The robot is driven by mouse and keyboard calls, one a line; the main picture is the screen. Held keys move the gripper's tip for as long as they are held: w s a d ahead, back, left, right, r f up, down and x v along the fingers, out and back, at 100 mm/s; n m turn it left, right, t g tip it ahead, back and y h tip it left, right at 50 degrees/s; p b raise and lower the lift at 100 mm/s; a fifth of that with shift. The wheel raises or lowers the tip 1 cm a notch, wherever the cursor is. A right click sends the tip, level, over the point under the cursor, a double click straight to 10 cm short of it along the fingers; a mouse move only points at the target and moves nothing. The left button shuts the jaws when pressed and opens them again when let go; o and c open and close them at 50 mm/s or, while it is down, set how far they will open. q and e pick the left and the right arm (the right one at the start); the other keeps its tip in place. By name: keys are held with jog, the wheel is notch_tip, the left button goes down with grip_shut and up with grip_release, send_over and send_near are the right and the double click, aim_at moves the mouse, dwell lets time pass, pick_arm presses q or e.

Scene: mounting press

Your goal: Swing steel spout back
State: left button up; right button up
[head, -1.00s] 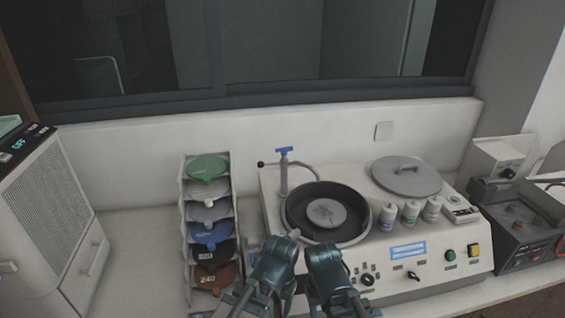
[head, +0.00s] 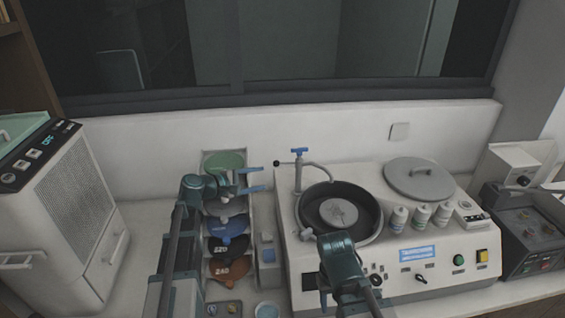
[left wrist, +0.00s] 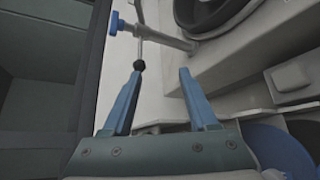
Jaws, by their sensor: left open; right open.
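The steel spout (head: 318,166) curves from its upright post (head: 298,180) over the left part of the dark round bowl (head: 360,199). A blue T-handle (head: 299,150) tops the post. A short rod with a black knob (head: 277,163) sticks out left of the post. My left gripper (head: 262,178) is open and empty, left of the knob with its fingers pointing right. In the left wrist view the knob (left wrist: 139,65) shows near the tip of the left-hand finger; contact cannot be told. My right gripper (head: 325,285) is low in front of the bowl, its fingers mostly hidden.
A rack (head: 247,215) of coloured discs stands below my left gripper. The machine (head: 440,262) carries several bottles and a grey lid (head: 419,180). A white cabinet unit (head: 65,200) is on the left; a dark control box (head: 525,220) is on the right. The wall is behind the spout.

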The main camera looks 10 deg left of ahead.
pick_arm(q)
jog(key=w+d+b, duration=0.1)
jog(key=w+d, duration=0.2)
jog(key=w, duration=0.3)
jog(key=w+d+n+t+b, duration=0.1)
jog(key=w+d+b, duration=0.1)
jog(key=w, duration=0.4)
jog(key=shift+d+f+n, duration=0.3)
jog(key=shift+d+f, duration=0.15)
jog(key=shift+d, duration=0.25)
grip_shut()
dwell(0.9)
